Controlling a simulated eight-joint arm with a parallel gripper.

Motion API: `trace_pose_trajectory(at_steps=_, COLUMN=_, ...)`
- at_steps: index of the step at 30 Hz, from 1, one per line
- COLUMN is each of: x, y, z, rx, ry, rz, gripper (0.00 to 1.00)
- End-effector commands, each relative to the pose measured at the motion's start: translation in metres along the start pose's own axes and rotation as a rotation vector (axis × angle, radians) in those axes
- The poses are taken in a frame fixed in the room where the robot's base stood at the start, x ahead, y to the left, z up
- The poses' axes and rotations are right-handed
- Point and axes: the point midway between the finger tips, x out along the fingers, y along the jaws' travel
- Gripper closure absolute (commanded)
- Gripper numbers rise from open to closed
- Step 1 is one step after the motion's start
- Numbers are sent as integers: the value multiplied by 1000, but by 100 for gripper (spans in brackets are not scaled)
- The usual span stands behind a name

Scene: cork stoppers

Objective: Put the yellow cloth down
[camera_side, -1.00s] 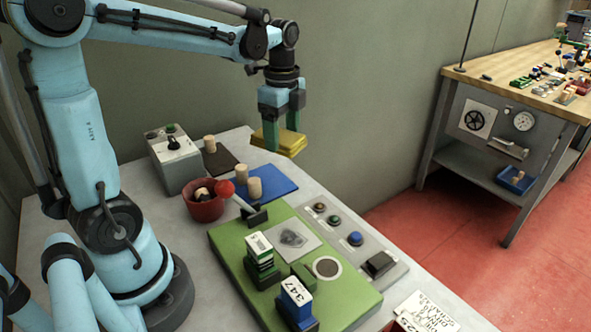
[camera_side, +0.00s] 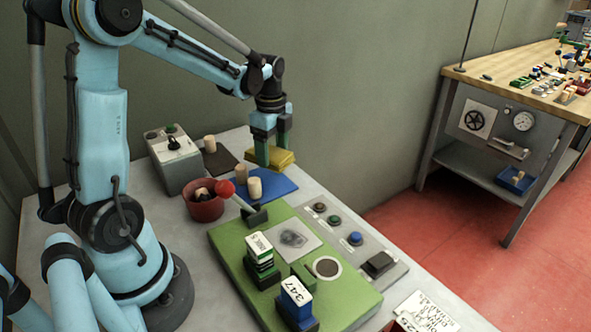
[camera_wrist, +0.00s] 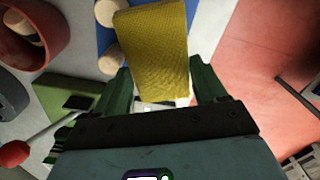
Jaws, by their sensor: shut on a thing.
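The folded yellow cloth (camera_side: 284,158) is at the far end of the bench, low beside the blue mat, in the side view. It fills the top middle of the wrist view (camera_wrist: 152,52). My gripper (camera_side: 272,158) points down and its green fingers are shut on the cloth. In the wrist view the fingers (camera_wrist: 160,88) stand on either side of it. I cannot tell whether the cloth's underside touches the bench.
A blue mat (camera_side: 277,184) with cork stoppers (camera_side: 254,188) lies just nearer than the cloth. A red bowl (camera_side: 204,207) and a grey control box (camera_side: 174,163) stand to the left. A green board (camera_side: 225,239) carries stamps in front. The bench's right edge is close.

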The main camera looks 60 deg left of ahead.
Motion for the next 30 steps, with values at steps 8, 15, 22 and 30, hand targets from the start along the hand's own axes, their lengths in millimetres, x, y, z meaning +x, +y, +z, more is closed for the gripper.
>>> trace_pose_trajectory(at_steps=8, x=5, y=0, z=0, rx=0, ry=0, rz=0, gripper=78)
trace_pose_trajectory(at_steps=15, x=11, y=0, z=0, rx=0, ry=0, rz=0, gripper=78)
trace_pose_trajectory(at_steps=22, x=11, y=0, z=0, rx=0, ry=0, rz=0, gripper=4)
trace_pose_trajectory(at_steps=30, x=11, y=0, z=0, rx=0, ry=0, rz=0, gripper=4)
